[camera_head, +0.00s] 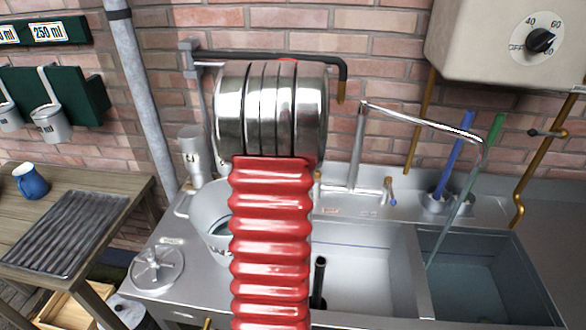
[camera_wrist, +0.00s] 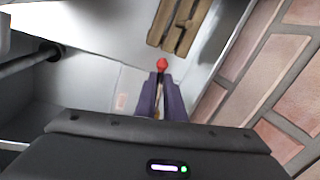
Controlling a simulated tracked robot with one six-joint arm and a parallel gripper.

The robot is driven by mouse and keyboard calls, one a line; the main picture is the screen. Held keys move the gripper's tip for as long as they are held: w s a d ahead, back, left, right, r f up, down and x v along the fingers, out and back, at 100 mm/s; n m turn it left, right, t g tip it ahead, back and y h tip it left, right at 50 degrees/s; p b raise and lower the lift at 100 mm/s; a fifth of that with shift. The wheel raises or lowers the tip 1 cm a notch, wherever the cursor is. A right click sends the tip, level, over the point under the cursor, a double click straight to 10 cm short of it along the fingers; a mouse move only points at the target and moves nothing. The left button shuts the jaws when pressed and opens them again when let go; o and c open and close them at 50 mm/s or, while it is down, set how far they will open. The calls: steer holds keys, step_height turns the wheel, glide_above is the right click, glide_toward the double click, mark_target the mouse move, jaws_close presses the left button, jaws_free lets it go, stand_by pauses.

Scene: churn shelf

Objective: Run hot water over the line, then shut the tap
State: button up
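The sink's swivel spout (camera_head: 425,122) reaches to the right. A thin pale stream (camera_head: 455,215) runs from its tip into the right basin (camera_head: 530,285), which looks blue-grey inside; I cannot tell the water level. A thin line (camera_head: 495,242) crosses that basin's back wall. The blue-tipped tap lever (camera_head: 390,190) stands right of the spout's base. In the wrist view, the red-tipped tap lever (camera_wrist: 162,65) stands at my gripper (camera_wrist: 162,80). The two dark fingers are close together around its stem. My arm hides the gripper in the head view.
A heater with a dial (camera_head: 541,41) hangs at upper right. A bucket (camera_head: 209,215) stands left of my arm. Blue and green handles (camera_head: 450,155) stand behind the right basin. A black pipe (camera_head: 319,280) stands in the left basin (camera_head: 375,270). A wooden table (camera_head: 120,225) is at left.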

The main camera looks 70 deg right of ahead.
steer(key=o, duration=0.5)
steer(key=shift+s, duration=0.1)
steer(key=shift+c, duration=0.2)
steer(key=shift+r, duration=0.1)
step_height(320, 180, up, 13)
steer(key=s+a, duration=0.1)
steer(key=a, duration=0.1)
steer(key=shift+a+r, duration=0.15)
steer(key=shift+a, duration=0.05)
